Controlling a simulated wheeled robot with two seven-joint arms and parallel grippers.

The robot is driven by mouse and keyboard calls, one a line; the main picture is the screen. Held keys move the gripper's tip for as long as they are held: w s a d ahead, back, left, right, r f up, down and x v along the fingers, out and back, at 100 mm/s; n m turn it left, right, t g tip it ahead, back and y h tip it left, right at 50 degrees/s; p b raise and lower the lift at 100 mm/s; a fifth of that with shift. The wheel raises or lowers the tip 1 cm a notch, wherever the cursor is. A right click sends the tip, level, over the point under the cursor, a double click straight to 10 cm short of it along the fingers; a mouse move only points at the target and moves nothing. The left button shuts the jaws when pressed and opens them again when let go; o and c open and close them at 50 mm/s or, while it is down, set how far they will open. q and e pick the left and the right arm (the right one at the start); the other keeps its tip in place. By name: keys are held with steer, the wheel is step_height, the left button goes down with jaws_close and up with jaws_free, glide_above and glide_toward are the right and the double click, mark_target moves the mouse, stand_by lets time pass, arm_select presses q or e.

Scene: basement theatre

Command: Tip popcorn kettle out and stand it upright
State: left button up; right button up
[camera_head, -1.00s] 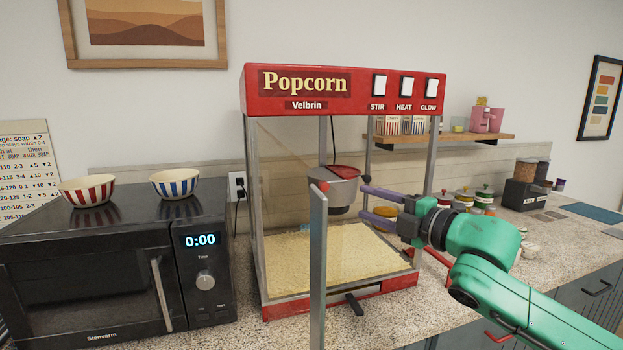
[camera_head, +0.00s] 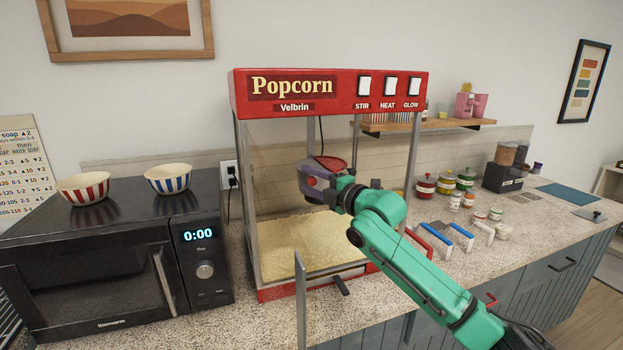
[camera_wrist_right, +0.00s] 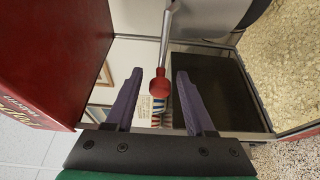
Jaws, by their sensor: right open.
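The popcorn kettle (camera_head: 308,170) is a grey pot with a red lid (camera_head: 331,163). It hangs inside the red popcorn machine (camera_head: 330,107), above a bed of popcorn (camera_head: 297,243), and is partly hidden by my right gripper (camera_head: 318,188). In the right wrist view, a red ball knob (camera_wrist_right: 159,84) on a metal rod lies between the two purple fingers of my right gripper (camera_wrist_right: 158,75). The fingers are open, with a gap on both sides of the knob. Part of the grey kettle (camera_wrist_right: 213,14) shows at the top there. My left gripper is out of view.
A black microwave (camera_head: 90,265) with two striped bowls stands left of the machine. A grey upright post (camera_head: 300,305) rises in front of the machine. Jars (camera_head: 445,185) and small items stand on the counter to the right, behind and beside my arm.

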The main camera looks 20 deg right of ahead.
jaws_close()
steer(key=shift+f, duration=0.2)
stand_by(1.1)
